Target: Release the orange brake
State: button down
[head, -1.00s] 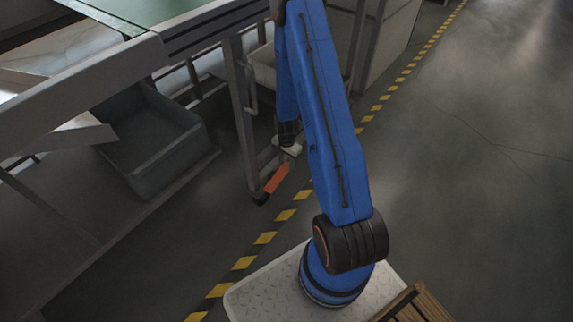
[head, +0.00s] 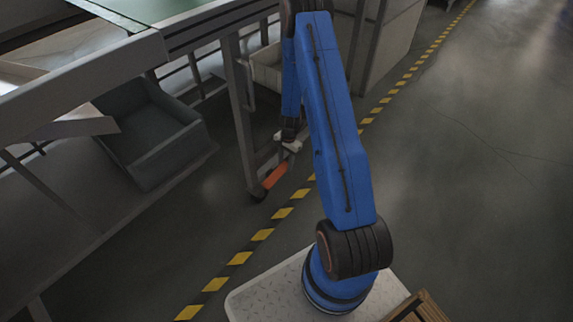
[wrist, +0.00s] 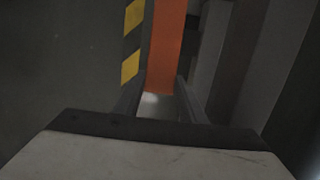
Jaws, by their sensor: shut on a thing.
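The orange brake (head: 275,175) is a flat orange lever low at the foot of the table leg, beside a dark caster (head: 258,193). In the wrist view the orange brake (wrist: 167,50) runs down from the top edge to between my fingers. My gripper (head: 287,150) is at the upper end of the lever in the head view. In the wrist view my gripper (wrist: 160,98) has a finger on each side of the orange piece and is shut on it. The exact contact is dim and partly hidden.
The table leg (head: 241,120) stands just left of the lever. A grey bin (head: 150,140) sits on the lower shelf at left. Yellow-black floor tape (head: 262,235) runs past the caster. The floor on the right (head: 470,200) is clear.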

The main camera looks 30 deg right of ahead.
jog(key=shift+s, duration=0.1)
jog(key=c, duration=1.2)
grip_release()
jog(key=shift+o, duration=0.2)
jog(key=shift+r, duration=0.15)
jog(key=shift+r, duration=0.25)
notch_tip(320, 180, up, 16)
jog(key=d, duration=0.2)
jog(key=shift+w+d+r, duration=0.15)
jog(key=shift+w+r, duration=0.1)
jog(key=shift+w, duration=0.15)
